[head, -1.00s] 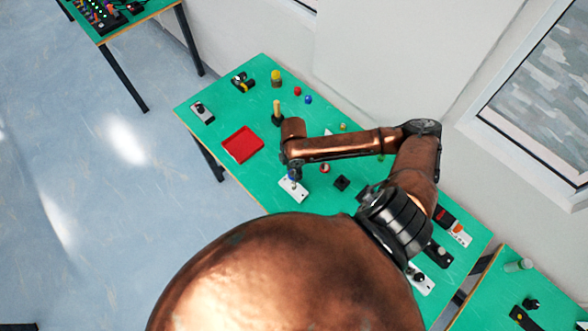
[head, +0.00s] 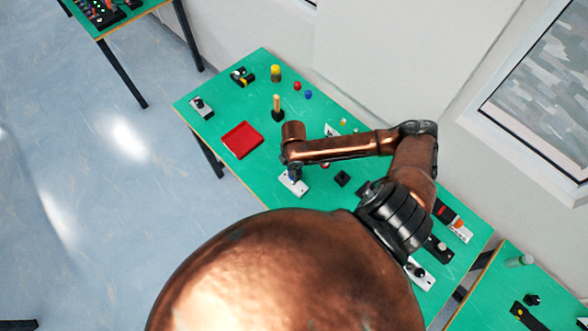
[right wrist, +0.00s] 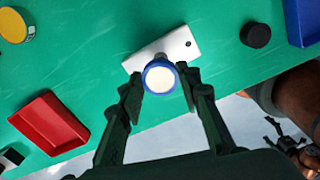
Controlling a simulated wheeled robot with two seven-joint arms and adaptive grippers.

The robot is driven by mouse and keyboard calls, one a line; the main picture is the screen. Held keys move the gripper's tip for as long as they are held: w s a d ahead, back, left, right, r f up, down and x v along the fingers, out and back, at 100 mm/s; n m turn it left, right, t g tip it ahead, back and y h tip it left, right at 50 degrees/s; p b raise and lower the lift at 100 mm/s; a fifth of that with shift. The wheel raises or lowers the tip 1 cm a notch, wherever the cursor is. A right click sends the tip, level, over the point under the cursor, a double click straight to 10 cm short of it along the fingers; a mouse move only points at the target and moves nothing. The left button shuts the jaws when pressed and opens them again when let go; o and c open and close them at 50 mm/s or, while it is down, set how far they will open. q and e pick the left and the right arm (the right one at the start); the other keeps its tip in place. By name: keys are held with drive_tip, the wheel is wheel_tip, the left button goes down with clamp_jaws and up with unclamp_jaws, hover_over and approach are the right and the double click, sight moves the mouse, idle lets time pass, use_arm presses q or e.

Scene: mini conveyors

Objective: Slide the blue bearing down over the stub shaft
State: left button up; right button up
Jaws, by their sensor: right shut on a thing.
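The blue bearing (right wrist: 147,86) is a blue ring with a pale round centre in the right wrist view. My right gripper (right wrist: 162,87) is shut on it, one finger on each side. In the head view, the gripper (head: 294,171) is over the near edge of the green table, with a bit of blue at its tip. Directly below is a white plate (head: 299,188) with a dark hole near one end; it also shows in the right wrist view (right wrist: 188,43). A grey part shows just behind the ring. I cannot tell whether the ring is around the stub shaft. My left gripper is out of view.
A red tray (head: 236,141) lies to the left; it also shows in the right wrist view (right wrist: 62,112). A post on a black base (head: 277,113) stands behind the tray. Green table is bare between the tray and plate.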

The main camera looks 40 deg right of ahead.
drive_tip(key=shift+f, duration=0.65)
drive_tip(key=shift+r+p, duration=0.1)
drive_tip(key=shift+p, duration=0.25)
idle(0.9)
drive_tip(key=shift+p, duration=0.5)
idle(0.5)
drive_tip(key=shift+p, duration=0.45)
drive_tip(key=shift+f+b, duration=0.6)
drive_tip(key=shift+f, duration=0.75)
drive_tip(key=o, duration=1.2)
